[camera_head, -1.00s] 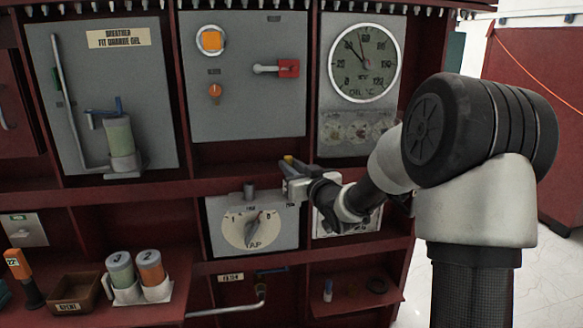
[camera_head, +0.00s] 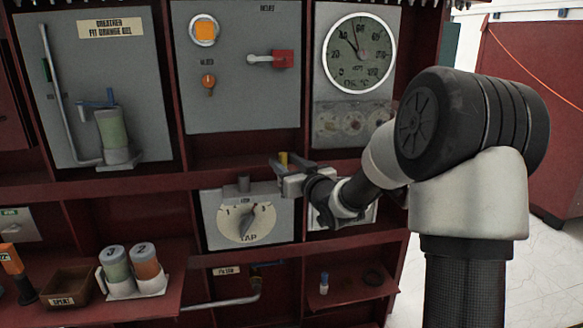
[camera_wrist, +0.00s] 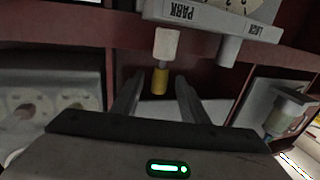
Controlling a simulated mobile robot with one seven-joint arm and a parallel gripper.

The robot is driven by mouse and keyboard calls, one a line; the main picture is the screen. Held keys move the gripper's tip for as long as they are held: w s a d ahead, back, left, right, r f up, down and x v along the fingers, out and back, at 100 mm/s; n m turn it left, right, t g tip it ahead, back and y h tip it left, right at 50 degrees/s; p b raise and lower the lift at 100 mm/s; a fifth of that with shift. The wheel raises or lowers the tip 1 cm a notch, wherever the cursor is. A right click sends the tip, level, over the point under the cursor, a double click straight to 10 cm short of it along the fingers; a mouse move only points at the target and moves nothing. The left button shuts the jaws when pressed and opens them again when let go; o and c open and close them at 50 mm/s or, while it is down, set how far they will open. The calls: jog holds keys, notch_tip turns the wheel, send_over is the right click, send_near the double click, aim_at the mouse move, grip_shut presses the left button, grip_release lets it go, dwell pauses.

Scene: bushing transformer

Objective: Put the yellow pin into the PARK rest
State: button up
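The yellow pin (camera_head: 284,157) stands upright at the top right corner of the grey TAP dial box (camera_head: 211,232). In the wrist view, which shows the box upside down, the yellow pin (camera_wrist: 160,81) is in line with the pale PARK rest (camera_wrist: 167,43) and appears to sit in it. How deep it sits cannot be told. The grey LOCK socket (camera_wrist: 230,49) beside it looks empty. My gripper (camera_head: 286,164) is open, its fingers on either side of the pin with gaps showing in the wrist view (camera_wrist: 158,97).
Red shelf rails (camera_head: 128,187) run behind and beside my gripper. A dial gauge panel (camera_head: 325,113) is above right. A lower shelf holds a small white-and-blue item (camera_head: 324,284). At lower left are two canisters (camera_head: 115,264) and the SPENT bin (camera_head: 62,300).

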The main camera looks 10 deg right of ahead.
jog(key=p+v, duration=0.2)
jog(key=v, duration=1.5)
jog(key=shift+s, duration=0.2)
jog(key=shift+d, duration=0.1)
